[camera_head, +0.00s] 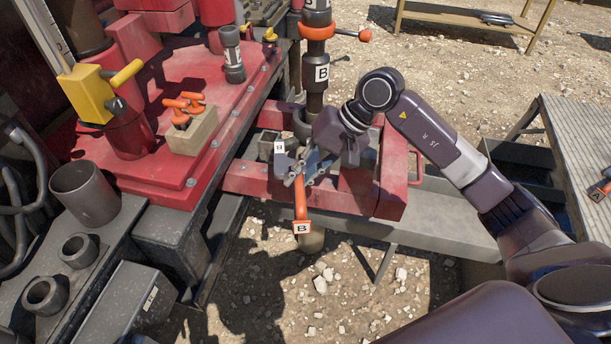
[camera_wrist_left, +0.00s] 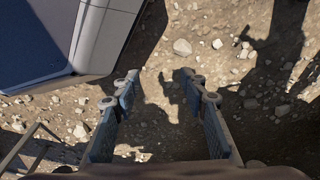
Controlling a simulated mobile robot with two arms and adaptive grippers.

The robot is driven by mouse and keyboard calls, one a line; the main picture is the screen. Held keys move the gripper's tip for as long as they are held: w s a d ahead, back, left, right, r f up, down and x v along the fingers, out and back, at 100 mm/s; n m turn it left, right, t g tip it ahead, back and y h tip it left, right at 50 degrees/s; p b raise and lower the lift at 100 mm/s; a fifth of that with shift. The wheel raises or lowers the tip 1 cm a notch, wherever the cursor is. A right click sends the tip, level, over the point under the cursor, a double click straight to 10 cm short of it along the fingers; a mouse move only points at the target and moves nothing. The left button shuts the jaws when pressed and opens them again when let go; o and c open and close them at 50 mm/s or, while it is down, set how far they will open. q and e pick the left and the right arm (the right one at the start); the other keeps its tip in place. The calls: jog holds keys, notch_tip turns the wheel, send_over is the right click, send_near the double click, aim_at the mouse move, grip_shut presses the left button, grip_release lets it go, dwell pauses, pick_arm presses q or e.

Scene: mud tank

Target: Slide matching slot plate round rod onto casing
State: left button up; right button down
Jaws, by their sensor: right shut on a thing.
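A dark vertical rod (camera_head: 316,98) with a white B label and an orange collar (camera_head: 318,30) stands at the top centre of the head view. My right gripper (camera_head: 303,172) is just below and in front of it, shut on a slot plate's orange handle (camera_head: 300,200), which carries a B tag at its lower end. The slot itself is hidden or too small to make out. A dark ring-shaped part (camera_head: 303,122) is by the rod's lower end; I cannot tell whether it is the casing. My left gripper (camera_wrist_left: 160,85) is open and empty above gravel.
Red frame beams (camera_head: 255,180) surround the work spot. A red deck (camera_head: 165,175) at left bears a box (camera_head: 193,132) with orange-handled pieces. Dark cylinders (camera_head: 85,192) stand at lower left. A grey table (camera_head: 580,150) is at right.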

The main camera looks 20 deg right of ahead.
jog(key=w+r+m+p, duration=0.1)
jog(key=p, duration=0.1)
jog(key=w+r+m+t+p, duration=0.1)
jog(key=w+p, duration=0.1)
jog(key=p, duration=0.1)
jog(key=w+r+m+p, duration=0.1)
jog(key=r+p, duration=0.1)
jog(key=shift+w+t+h, duration=0.35)
jog(key=shift+t+h, duration=0.05)
jog(key=shift+w+d+f+p, duration=0.1)
jog(key=shift+w+p, duration=0.15)
jog(key=shift+p, duration=0.2)
pick_arm(q)
jog(key=s+a, duration=0.2)
jog(key=s, duration=1)
jog(key=shift+s+a+r+g, duration=0.15)
jog(key=shift+s+g, duration=0.15)
jog(key=shift+g, duration=0.1)
